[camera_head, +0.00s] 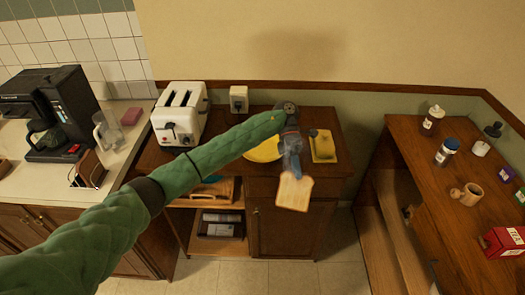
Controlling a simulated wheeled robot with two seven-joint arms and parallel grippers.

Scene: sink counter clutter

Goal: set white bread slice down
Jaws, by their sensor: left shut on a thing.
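The white bread slice (294,192) hangs from my left gripper (292,172), which is shut on its upper edge. The slice is in front of the wooden cabinet's front face, below the level of its top. My left arm, in a green quilted sleeve, crosses the view from the lower left. A white toaster (180,115) stands on the cabinet top to the left. A yellow plate (264,150) lies behind my forearm and is partly hidden by it. My right gripper does not show.
A yellow dish with a butter-like block (323,146) sits right of the gripper. A coffee maker (55,112) and a glass pitcher (107,132) stand on the left counter. A gap separates table and cabinet.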

